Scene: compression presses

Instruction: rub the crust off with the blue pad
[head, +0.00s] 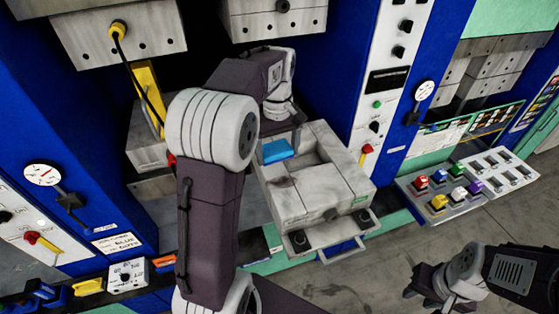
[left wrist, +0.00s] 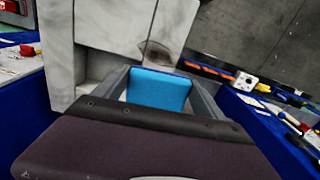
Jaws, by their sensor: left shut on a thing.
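The blue pad (head: 279,151) is held at the back left part of a grey metal mould block (head: 322,185). My left gripper (head: 272,145), partly hidden by its own arm, is shut on the pad. In the left wrist view the blue pad (left wrist: 158,88) sits between the two grey fingers. The crust (head: 284,182) is a dark brownish patch on the block's top, just in front of the pad. It also shows beyond the pad in the left wrist view (left wrist: 160,53). I cannot tell whether the pad touches the block. My right gripper (head: 418,284) is low at the right, away from the block.
The block rests on a pull-out tray (head: 332,232) in front of a blue press. To the right stand a tray of coloured knobs (head: 445,190) and a rack of pale pieces (head: 497,171). A dial box (head: 127,275) is at lower left. Grey floor is clear in front.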

